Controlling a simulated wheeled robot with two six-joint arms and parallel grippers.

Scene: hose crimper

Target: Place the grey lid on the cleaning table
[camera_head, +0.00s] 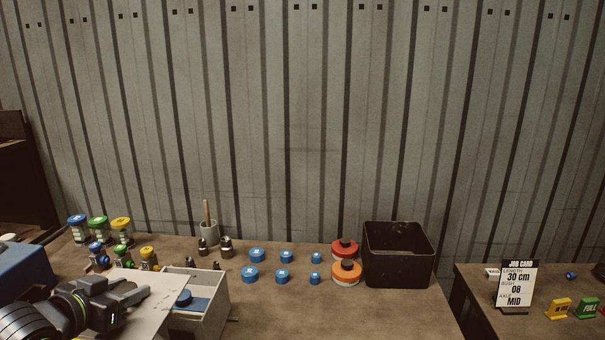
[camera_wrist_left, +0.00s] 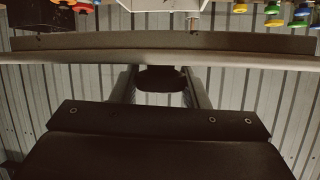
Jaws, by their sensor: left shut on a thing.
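My left gripper (camera_head: 135,290) comes in from the lower left, shut on the grey lid (camera_head: 150,315), a flat pale plate. The lid is held beside and partly over the left side of an open grey box (camera_head: 215,312). Whether the lid touches the box I cannot tell. In the left wrist view the lid (camera_wrist_left: 160,58) is seen edge-on as a long bar across the picture, with my left gripper's fingers (camera_wrist_left: 160,82) at its edge. A blue part (camera_head: 184,298) shows inside the box. My right gripper is not in view. I cannot tell which surface is the cleaning table.
The workbench (camera_head: 300,315) carries several blue caps (camera_head: 257,255), red and orange round parts (camera_head: 345,272), a black bin (camera_head: 398,255) and a grey cup (camera_head: 209,233). Colour-topped jars (camera_head: 98,228) stand at left. A side table (camera_head: 470,275) holds a job card (camera_head: 517,284). The bench front is clear.

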